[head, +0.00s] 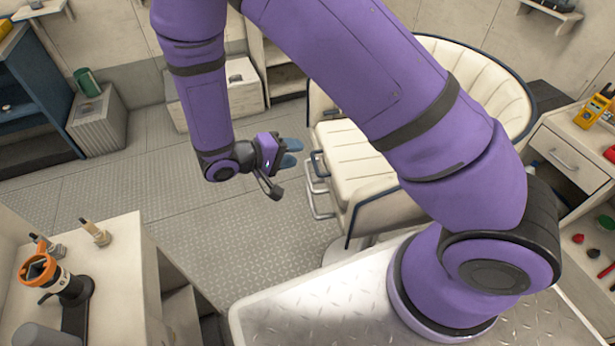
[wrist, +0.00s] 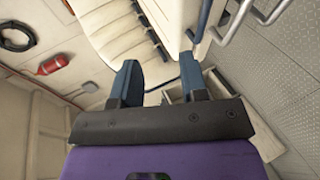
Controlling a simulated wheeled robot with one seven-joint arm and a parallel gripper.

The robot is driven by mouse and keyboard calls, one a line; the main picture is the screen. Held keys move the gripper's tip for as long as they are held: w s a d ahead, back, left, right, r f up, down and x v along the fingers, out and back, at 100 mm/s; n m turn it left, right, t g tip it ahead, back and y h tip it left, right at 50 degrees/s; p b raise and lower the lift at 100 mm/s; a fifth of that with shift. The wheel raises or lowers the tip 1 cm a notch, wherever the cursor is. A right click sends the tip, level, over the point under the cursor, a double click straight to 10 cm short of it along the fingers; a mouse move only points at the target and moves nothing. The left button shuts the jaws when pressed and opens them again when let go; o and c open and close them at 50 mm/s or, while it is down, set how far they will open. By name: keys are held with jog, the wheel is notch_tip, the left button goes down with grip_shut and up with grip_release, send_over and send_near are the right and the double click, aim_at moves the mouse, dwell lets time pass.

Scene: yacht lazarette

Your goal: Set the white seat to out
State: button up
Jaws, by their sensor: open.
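The white seat (head: 352,160) is a cream, ribbed chair with a curved back and dark trim, right of centre in the head view, partly hidden behind my purple arm. Metal handles (head: 317,188) stick out at its left side. In the wrist view, the seat's ribbed cushion (wrist: 125,40) is at the top and metal bars (wrist: 240,15) are at the upper right. My gripper (head: 292,153) is just left of the seat, apart from the handles in the head view. Its two blue fingers (wrist: 157,85) are spread with nothing held between them.
A cream counter (head: 110,275) with an orange-topped device (head: 42,272) stands at the lower left. A drawer cabinet (head: 565,160) is at the right. A ribbed bin (head: 97,118) stands by the back wall. The patterned metal floor (head: 200,230) left of the seat is clear.

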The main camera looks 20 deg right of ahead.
aim_at(309, 175)
jog(key=s+a+f+n+t+h, duration=0.1)
jog(key=a+f+t, duration=0.15)
jog(key=f, duration=0.35)
jog(key=s+a+f+n+t, duration=0.1)
jog(key=f+n+t, duration=0.15)
jog(key=f, duration=0.45)
jog(key=shift+m+t, duration=0.3)
jog(key=shift+m, duration=0.05)
jog(key=x, duration=1)
jog(key=shift+w+d, duration=0.15)
jog(key=shift+d, duration=0.1)
